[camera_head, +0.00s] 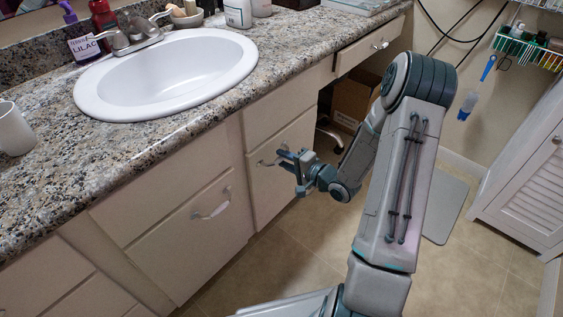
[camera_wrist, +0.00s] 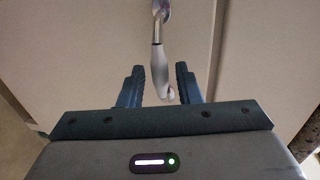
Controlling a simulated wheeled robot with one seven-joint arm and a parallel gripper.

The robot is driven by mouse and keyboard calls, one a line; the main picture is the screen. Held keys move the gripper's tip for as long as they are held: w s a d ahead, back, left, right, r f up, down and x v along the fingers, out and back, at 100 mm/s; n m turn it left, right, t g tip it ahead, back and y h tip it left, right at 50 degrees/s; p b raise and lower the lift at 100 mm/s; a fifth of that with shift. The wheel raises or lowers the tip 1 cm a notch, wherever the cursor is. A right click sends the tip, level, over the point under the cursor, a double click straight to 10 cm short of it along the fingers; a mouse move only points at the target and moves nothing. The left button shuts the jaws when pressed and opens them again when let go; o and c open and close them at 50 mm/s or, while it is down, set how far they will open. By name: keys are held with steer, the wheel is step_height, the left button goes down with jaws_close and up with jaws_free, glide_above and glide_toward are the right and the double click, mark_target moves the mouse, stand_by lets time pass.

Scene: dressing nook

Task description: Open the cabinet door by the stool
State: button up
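Beige cabinet fronts run beneath the counter in the head view. My gripper (camera_head: 304,168) is at the cabinet door (camera_head: 283,187) beside the knee opening, level with its metal handle (camera_head: 264,163). In the wrist view the handle (camera_wrist: 157,55) stands out from the pale door (camera_wrist: 90,50), and its near end lies between my two blue fingers (camera_wrist: 160,80). The fingers are apart, with a gap on each side of the handle. No whole stool shows; a curved shiny piece (camera_head: 328,138) stands in the knee opening, and I cannot tell if it belongs to one.
Another cabinet door with a handle (camera_head: 212,211) is to the left. A drawer (camera_head: 368,47) is above the opening, which holds a cardboard box (camera_head: 350,100). A white louvered cabinet (camera_head: 530,185) and a grey mat (camera_head: 443,208) are at right. Tiled floor (camera_head: 285,255) lies before the cabinets.

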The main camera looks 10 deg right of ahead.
steer(key=shift+x, duration=0.85)
jaws_close()
steer(key=shift+s+d+r, duration=0.1)
